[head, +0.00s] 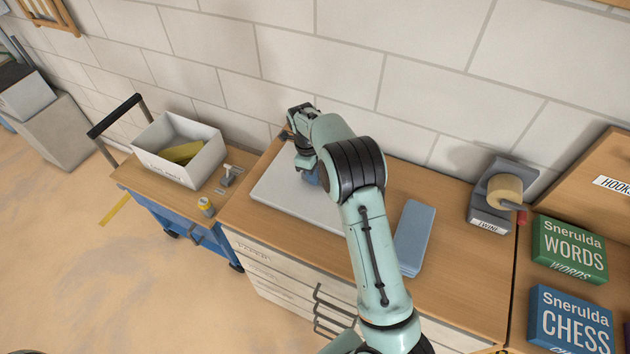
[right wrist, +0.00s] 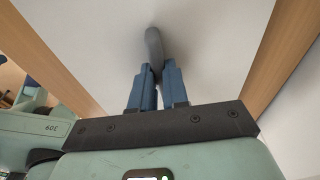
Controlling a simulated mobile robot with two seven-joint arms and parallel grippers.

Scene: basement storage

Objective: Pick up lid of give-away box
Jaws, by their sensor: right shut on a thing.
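The lid is a flat, pale grey-white panel (head: 275,196) on the wooden worktop, partly hidden by my right arm. In the right wrist view the lid (right wrist: 90,50) fills most of the picture, with a grey handle (right wrist: 153,45) standing on it. My right gripper (head: 311,178) is over the lid; its blue fingers (right wrist: 158,75) are closed on the handle. I cannot tell whether the lid touches the worktop. The open white box (head: 177,165), with small lettering on its front, stands on the trolley to the left and holds something yellow. My left gripper is not in view.
On the worktop (head: 445,265), a blue slab (head: 414,237) lies right of my arm. A twine dispenser (head: 500,195) and game boxes (head: 569,250) stand further right. The wall runs behind.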

